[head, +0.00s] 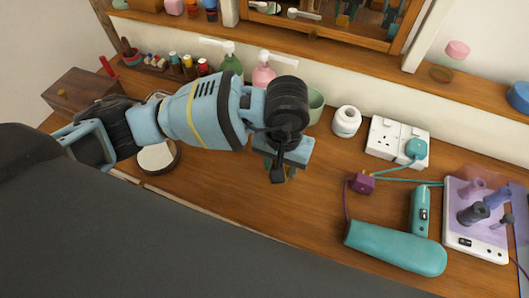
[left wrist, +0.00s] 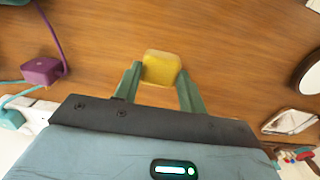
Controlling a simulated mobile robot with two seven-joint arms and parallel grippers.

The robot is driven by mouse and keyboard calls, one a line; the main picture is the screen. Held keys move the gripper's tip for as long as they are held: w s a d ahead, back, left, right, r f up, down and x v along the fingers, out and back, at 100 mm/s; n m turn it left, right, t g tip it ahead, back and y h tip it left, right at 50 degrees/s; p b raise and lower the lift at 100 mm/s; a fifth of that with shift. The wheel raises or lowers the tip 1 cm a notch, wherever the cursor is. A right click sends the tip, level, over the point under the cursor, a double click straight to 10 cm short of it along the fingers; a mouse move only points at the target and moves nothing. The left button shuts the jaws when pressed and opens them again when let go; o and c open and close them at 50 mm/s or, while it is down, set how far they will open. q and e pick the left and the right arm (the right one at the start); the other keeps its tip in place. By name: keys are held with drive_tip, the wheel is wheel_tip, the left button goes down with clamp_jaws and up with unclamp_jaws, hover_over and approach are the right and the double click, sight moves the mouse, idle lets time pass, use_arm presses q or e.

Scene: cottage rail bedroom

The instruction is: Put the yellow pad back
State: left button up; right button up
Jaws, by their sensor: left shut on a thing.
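The yellow pad (left wrist: 161,68) is a small block with rounded corners, seen in the left wrist view between the two green fingers of my left gripper (left wrist: 160,76). The fingers are shut on it from both sides. In the head view my left gripper (head: 283,172) points down over the middle of the wooden desk (head: 255,205), and the pad is mostly hidden under it. I cannot tell the pad's exact height above the desk. My right gripper is not in view.
At right lie a teal hairdryer (head: 395,247), a purple cube (head: 362,183) with cords, white sockets (head: 382,137) and a styling stand (head: 470,240). Behind stand a white jar (head: 346,121), a green cup (head: 316,104) and pump bottles (head: 263,76). A round mirror (head: 157,157) lies left.

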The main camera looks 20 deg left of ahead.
use_arm(q)
drive_tip(key=shift+w+a+f, duration=0.15)
drive_tip(key=shift+w+a, duration=0.7)
drive_tip(key=shift+a, duration=0.25)
drive_tip(key=shift+w+a+f, duration=0.1)
drive_tip(key=shift+w+a, duration=0.7)
drive_tip(key=shift+a, duration=0.25)
drive_tip(key=f, duration=0.2)
drive_tip(key=f+p, duration=0.1)
drive_tip(key=shift+w+a+f, duration=0.2)
drive_tip(key=shift+w+a, duration=0.05)
drive_tip(key=shift+a, duration=0.1)
drive_tip(key=shift+f, duration=0.1)
drive_tip(key=shift+f, duration=0.1)
drive_tip(key=o, duration=0.9)
drive_tip(key=shift+r, duration=0.2)
wheel_tip(320, 180, up, 12)
drive_tip(key=shift+f, duration=0.1)
